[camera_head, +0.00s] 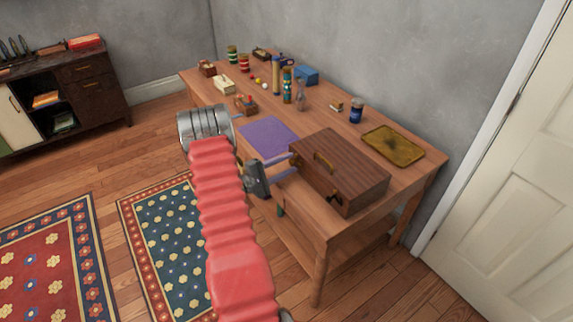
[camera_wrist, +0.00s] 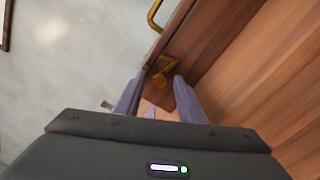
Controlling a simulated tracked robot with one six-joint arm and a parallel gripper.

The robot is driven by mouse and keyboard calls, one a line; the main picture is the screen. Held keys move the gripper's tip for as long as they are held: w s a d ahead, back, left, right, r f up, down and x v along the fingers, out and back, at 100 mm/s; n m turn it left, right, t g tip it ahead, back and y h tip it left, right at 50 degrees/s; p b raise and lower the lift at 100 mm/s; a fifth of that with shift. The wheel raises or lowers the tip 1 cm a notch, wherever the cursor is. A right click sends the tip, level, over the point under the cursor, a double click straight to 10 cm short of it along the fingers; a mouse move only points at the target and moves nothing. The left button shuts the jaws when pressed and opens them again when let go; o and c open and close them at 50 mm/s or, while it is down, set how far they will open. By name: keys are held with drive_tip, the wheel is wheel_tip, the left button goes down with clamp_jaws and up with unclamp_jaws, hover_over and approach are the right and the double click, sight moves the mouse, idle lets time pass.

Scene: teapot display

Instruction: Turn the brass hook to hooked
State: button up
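A brown wooden case (camera_head: 345,165) stands on the table, with a brass handle (camera_head: 323,161) on its front face. The handle also shows at the top of the wrist view (camera_wrist: 154,15). A brass hook (camera_wrist: 165,70) with a bent arm sits on the case front in the wrist view, just beyond my fingertips. In the head view, it is small and hard to make out at the case's left end. My gripper (camera_head: 288,166) is open at that end, its two purple-grey fingers (camera_wrist: 159,80) apart with nothing held. I cannot tell whether a finger touches the hook.
A purple cloth or mat (camera_head: 268,141) lies left of the case. A brass-coloured tray (camera_head: 394,146) lies behind it. Jars, bottles and small boxes, including a blue box (camera_head: 307,75), stand farther back on the wooden table (camera_head: 205,82). A grey wall bounds the table's back.

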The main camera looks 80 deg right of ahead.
drive_tip(key=shift+c, duration=0.5)
clamp_jaws()
drive_tip(key=shift+d, duration=0.15)
